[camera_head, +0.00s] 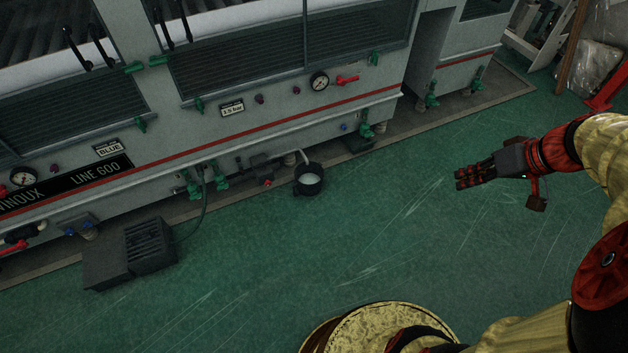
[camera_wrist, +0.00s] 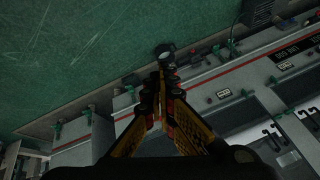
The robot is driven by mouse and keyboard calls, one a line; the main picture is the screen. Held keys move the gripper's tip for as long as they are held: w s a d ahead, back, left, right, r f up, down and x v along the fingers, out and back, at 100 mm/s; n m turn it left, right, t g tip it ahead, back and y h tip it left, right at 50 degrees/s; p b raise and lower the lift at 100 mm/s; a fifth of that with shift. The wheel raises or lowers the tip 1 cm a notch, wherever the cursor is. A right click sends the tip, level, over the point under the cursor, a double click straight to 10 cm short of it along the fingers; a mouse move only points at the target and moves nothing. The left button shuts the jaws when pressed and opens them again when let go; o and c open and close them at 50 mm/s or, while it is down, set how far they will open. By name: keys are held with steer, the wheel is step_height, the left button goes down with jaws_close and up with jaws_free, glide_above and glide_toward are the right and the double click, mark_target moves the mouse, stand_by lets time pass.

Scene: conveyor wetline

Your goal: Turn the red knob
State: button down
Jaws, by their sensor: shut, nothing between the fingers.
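The grey machine carries several red controls, and I cannot tell which is the red knob. A red lever-like handle (camera_head: 347,79) sits beside a round gauge (camera_head: 319,81). Small dark red knobs (camera_head: 259,98) sit between that gauge and the "1.5 bar" label (camera_head: 232,108). A small red knob (camera_head: 267,183) sits low on the pipework. My gripper (camera_head: 458,179) is shut and empty, above the green floor to the right of the machine, apart from every control. In the wrist view its closed fingers (camera_wrist: 166,78) point toward the machine's lower edge.
A black bucket-like container (camera_head: 309,180) stands on the floor by the pipework. A dark box (camera_head: 148,245) sits at the left. Green valves (camera_head: 367,130) stick out along the machine's base. The floor (camera_head: 380,230) between my gripper and the machine is clear.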

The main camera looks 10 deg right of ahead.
steer(key=shift+w+d+f, duration=0.15)
steer(key=shift+d, duration=0.4)
steer(key=shift+w+d+f, duration=0.15)
steer(key=shift+d, duration=0.35)
steer(key=c, duration=2.3)
jaws_free()
steer(key=o, duration=0.7)
steer(key=shift+s+d, duration=0.25)
steer(key=shift+s, duration=0.7)
steer(key=shift+s+d, duration=0.3)
steer(key=shift+s, duration=0.7)
steer(key=shift+s+d, duration=0.25)
steer(key=shift+s, duration=0.7)
